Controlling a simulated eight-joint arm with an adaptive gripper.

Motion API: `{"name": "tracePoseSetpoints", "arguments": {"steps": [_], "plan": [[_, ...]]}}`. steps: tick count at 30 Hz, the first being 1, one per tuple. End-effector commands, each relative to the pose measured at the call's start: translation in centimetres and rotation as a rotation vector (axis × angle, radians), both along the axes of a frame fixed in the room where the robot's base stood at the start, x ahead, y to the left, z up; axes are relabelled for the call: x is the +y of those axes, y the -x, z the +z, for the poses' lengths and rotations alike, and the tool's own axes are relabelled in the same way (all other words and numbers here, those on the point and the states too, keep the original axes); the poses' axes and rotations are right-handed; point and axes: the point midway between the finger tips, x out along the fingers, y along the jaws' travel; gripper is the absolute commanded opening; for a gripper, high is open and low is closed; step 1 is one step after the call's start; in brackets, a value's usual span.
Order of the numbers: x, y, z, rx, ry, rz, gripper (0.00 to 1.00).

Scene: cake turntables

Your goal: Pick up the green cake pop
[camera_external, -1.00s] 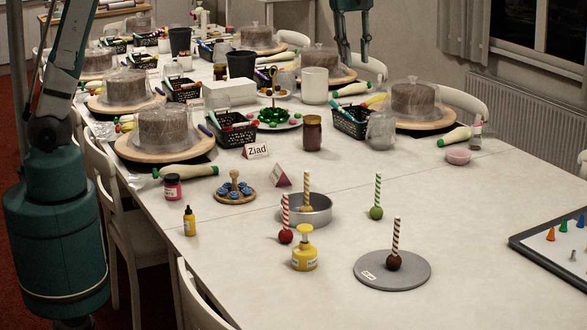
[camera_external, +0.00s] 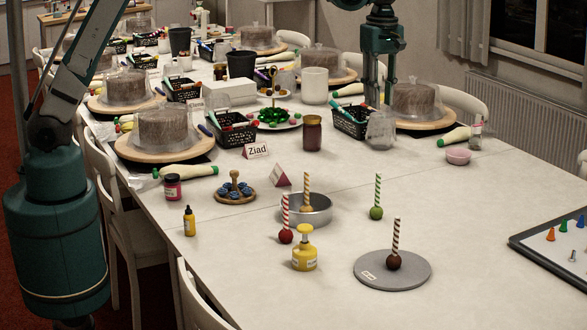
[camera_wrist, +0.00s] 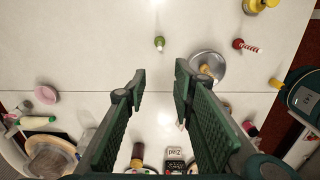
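The green cake pop (camera_external: 376,213) stands on the white table with its ball down and its green-and-white striped stick upright. In the wrist view the green cake pop (camera_wrist: 159,42) lies just beyond my fingertips, roughly in line with the gap between them. My gripper (camera_external: 378,98) hangs pointing down, well above the table and behind the pop in the external view. In the wrist view my gripper (camera_wrist: 160,72) has its two green fingers apart with nothing between them.
A tan pop (camera_external: 306,209) stands in a round metal tin (camera_external: 321,215), left of the green one. A red pop (camera_external: 286,236), a yellow pump bottle (camera_external: 304,254) and a brown pop (camera_external: 394,261) on a grey disc (camera_external: 368,273) stand nearer. Table right of the green pop is clear.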

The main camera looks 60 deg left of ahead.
Motion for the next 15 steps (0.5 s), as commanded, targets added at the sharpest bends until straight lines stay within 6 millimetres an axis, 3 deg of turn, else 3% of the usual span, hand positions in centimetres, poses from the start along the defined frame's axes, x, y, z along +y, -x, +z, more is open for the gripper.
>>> {"name": "tracePoseSetpoints", "arguments": {"steps": [5, 12, 15], "plan": [[0.0, 0.0, -5.7, 0.000, 0.000, 0.000, 0.26], [0.0, 0.0, -15.4, 0.000, 0.000, 0.000, 0.26], [0.0, 0.0, -18.3, 0.000, 0.000, 0.000, 0.26]]}}
